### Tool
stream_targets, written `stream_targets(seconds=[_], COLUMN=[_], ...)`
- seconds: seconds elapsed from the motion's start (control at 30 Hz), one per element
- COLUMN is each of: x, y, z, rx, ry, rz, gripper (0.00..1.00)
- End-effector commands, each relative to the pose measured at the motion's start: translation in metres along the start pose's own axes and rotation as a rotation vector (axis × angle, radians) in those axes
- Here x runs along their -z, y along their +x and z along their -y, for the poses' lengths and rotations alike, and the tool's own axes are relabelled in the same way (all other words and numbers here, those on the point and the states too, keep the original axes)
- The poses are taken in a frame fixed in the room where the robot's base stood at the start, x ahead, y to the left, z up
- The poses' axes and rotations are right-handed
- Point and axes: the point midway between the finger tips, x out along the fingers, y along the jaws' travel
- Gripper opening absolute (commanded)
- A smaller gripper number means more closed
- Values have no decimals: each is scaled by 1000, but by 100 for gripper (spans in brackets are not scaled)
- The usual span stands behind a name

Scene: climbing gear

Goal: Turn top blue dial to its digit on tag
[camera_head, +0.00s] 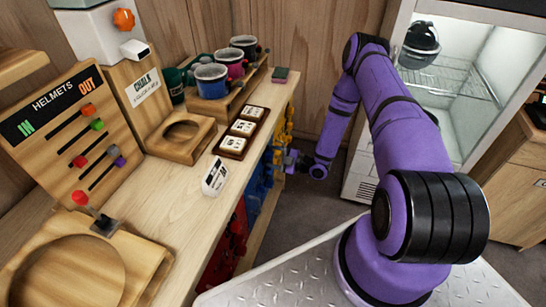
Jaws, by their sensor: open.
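Blue panels with blue knobs (264,180) are on the front side of the wooden counter, seen steeply from above. I cannot make out the top blue dial's pointer or digits. A small white tag (214,177) with dark print stands on the counter's front edge; its digits are too small to read. My gripper (291,161) is at the end of the purple arm, low beside the counter front, near the blue and yellow parts. It is small and partly merged with them, and looks empty. I cannot tell whether it touches a dial.
Red panels (228,240) and yellow parts (283,135) flank the blue ones. On the counter (165,215) are a dark tray with white tiles (240,133), several mugs, a chalk stand and a helmets board (65,130). A glass-front cabinet (450,80) stands behind the arm. Dark floor lies between.

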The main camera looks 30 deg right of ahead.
Motion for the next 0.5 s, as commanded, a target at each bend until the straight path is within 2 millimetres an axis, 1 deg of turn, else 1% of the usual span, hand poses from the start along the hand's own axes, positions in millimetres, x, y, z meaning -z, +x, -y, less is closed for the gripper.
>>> stream_targets(seconds=[0.3, 0.33, 0.37, 0.4, 0.47, 0.5], x=[0, 0, 0, 0, 0, 0], y=[3, 3, 2, 2, 2, 2], z=[0, 0, 0, 0, 0, 0], rx=[0, 0, 0, 0, 0, 0], ry=[0, 0, 0, 0, 0, 0], rz=[1, 1, 1, 1, 1, 1], gripper=[62, 58, 51, 42, 28, 19])
